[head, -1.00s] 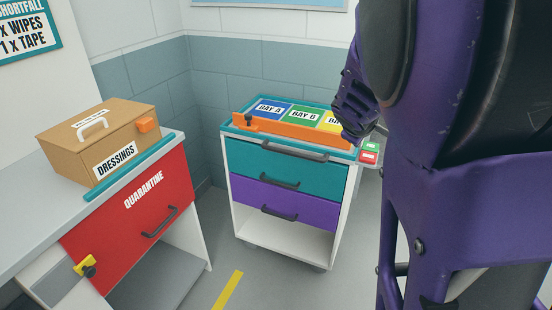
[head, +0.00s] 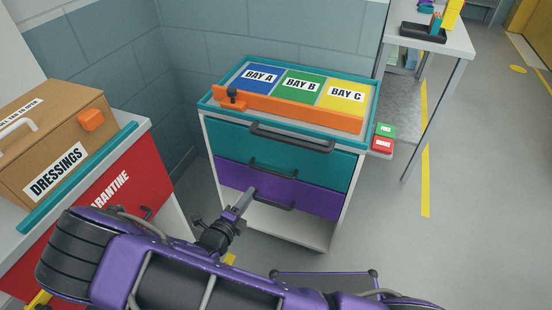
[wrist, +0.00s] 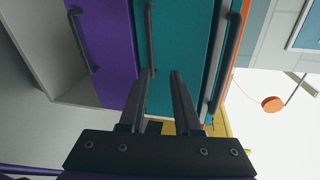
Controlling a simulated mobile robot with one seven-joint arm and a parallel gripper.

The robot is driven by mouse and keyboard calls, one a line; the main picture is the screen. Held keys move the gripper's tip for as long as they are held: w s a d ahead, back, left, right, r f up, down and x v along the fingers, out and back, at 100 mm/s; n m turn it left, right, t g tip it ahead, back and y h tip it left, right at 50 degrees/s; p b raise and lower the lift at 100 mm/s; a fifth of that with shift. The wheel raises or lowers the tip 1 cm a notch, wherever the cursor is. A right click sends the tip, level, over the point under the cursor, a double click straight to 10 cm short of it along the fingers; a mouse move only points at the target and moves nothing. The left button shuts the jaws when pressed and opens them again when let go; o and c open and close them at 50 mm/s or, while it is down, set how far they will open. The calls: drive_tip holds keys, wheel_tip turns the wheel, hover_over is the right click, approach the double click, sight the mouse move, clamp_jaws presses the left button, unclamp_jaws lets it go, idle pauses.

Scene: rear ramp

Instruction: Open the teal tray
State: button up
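The teal tray is the upper drawer front (head: 232,139) of the white cart. It looks shut, flush above a purple drawer. Its dark bar handle (head: 272,169) sits low on the teal front. My gripper (head: 245,194) is in front of the cart's left side, low, beside the purple drawer in the head view. In the wrist view, the teal front (wrist: 184,40) fills the middle and its handle (wrist: 150,40) ends near the left fingertip. My fingers (wrist: 161,73) are apart with nothing between them. Whether the left finger touches the handle, I cannot tell.
The cart top carries blue, green and yellow bays and an orange bar (head: 290,107). A larger dark bar (head: 290,138) crosses just above the teal handle. The purple drawer has its own handle (head: 270,199). A dressings box (head: 55,140) stands left on a counter. Floor at right is clear.

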sight(269, 171)
drive_tip(key=shift+n, duration=0.9)
drive_tip(key=x, duration=0.5)
drive_tip(key=f+b+x, duration=0.1)
drive_tip(key=x, duration=0.5)
drive_tip(key=f+b+x, duration=0.1)
drive_tip(key=x, duration=0.5)
drive_tip(key=shift+a+f, duration=0.1)
drive_tip(key=shift+a, duration=0.2)
clamp_jaws()
